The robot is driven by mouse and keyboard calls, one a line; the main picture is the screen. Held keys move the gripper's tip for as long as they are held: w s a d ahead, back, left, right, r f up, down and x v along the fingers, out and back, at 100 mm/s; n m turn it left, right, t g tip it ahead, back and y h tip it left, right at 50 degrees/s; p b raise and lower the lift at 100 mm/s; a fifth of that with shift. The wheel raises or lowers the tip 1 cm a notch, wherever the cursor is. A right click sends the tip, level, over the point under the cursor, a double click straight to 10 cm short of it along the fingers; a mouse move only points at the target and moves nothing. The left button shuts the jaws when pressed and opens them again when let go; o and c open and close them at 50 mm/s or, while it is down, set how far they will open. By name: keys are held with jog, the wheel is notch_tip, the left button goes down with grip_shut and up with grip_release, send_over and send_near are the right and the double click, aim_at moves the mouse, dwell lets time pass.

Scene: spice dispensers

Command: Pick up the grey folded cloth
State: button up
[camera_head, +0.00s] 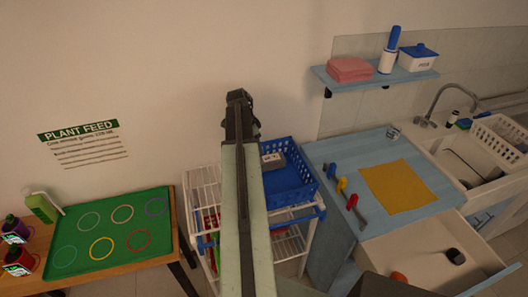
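My arm rises up the middle of the picture, and my gripper (240,98) is at its far end, dark against the bare wall. Its fingers are too small and dark to tell open from shut. A small grey block-like thing with a pale label (272,161) lies in the blue basket (306,192) just right of my arm. It may be the grey folded cloth, but I cannot tell for sure. My gripper appears above and left of it in the picture. My arm hides part of the basket's left side. A folded pink cloth (349,69) lies on the wall shelf.
The basket stands on a white wire cart (204,196). A blue counter (340,158) with a yellow cloth (399,185), coloured-handled tools and an open drawer (432,250) is at right, beside a sink. A green tray (110,236) and bottles stand on the left table.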

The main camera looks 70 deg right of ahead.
aim_at(271, 158)
jog(key=s+d, duration=0.1)
jog(key=s+d+m, duration=0.1)
jog(key=shift+s+d+f+m+b, duration=0.3)
jog(key=shift+s+d+f, duration=0.05)
jog(key=shift+s+f, duration=0.05)
jog(key=b+x, duration=0.2)
jog(key=shift+s+f+b, duration=0.1)
jog(key=shift+f+b, duration=0.2)
jog(key=b+x, duration=0.5)
jog(key=shift+s+d+f, duration=0.1)
jog(key=shift+s+f, duration=0.05)
jog(key=shift+s, duration=0.2)
jog(key=c, duration=1.1)
jog(key=shift+r+p, duration=0.65)
jog(key=shift+r, duration=0.1)
notch_tip(271, 158, up, 3)
jog(key=p, duration=0.3)
jog(key=s+a+p, duration=0.1)
jog(key=s+a, duration=1)
jog(key=shift+s+r, duration=0.3)
jog(key=shift+r, duration=0.2)
